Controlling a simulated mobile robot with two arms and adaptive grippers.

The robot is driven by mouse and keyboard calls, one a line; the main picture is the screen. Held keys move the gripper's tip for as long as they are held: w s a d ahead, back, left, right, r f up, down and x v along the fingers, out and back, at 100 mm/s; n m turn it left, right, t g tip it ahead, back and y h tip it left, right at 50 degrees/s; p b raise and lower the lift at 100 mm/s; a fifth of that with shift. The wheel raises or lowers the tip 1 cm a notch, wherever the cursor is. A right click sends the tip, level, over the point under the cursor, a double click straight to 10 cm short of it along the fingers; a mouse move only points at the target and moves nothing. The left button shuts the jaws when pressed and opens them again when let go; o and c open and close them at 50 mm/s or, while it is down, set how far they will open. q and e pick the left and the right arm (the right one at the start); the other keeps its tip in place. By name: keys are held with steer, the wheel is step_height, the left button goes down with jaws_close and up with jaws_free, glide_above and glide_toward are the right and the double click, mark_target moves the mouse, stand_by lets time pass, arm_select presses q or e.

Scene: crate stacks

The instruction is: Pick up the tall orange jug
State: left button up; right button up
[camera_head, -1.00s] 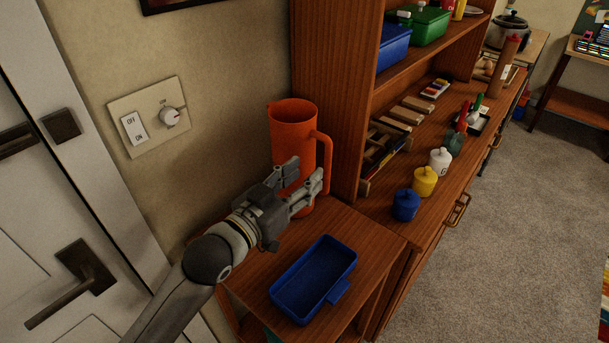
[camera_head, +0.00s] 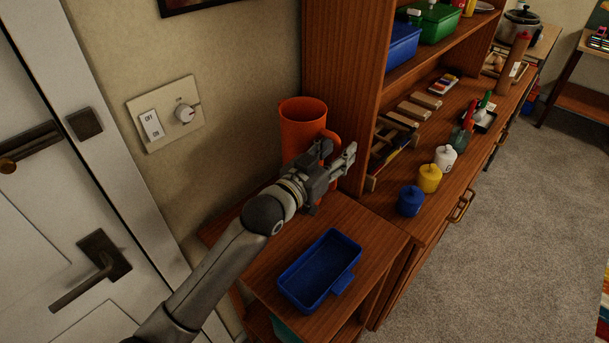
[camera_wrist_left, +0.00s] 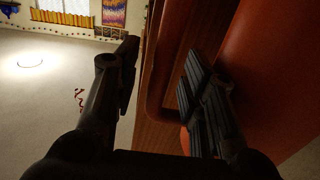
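The tall orange jug (camera_head: 301,122) stands upright on the low wooden table beside the shelf unit. Its handle (camera_head: 329,138) is on the right side, partly hidden by my gripper. My left gripper (camera_head: 339,153) is open, with its fingers at the jug's handle side, in front of its lower part. In the left wrist view the fingers (camera_wrist_left: 160,58) are apart. The orange jug (camera_wrist_left: 270,75) fills the right side there, close behind the right finger. I cannot tell whether the fingers touch it. My right gripper is not in view.
An empty blue tray (camera_head: 297,291) lies on the low table (camera_head: 375,267) in front of the jug. The wooden shelf unit (camera_head: 337,75) rises close behind and right of it. The wall with a switch plate is to the left. Blue, yellow and white jars stand on the cabinet.

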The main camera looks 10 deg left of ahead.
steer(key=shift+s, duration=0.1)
arm_select(q)
jaws_close()
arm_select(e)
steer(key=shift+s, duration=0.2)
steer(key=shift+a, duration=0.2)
arm_select(q)
steer(key=shift+r, duration=0.2)
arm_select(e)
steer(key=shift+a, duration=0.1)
arm_select(q)
steer(key=shift+r, duration=0.1)
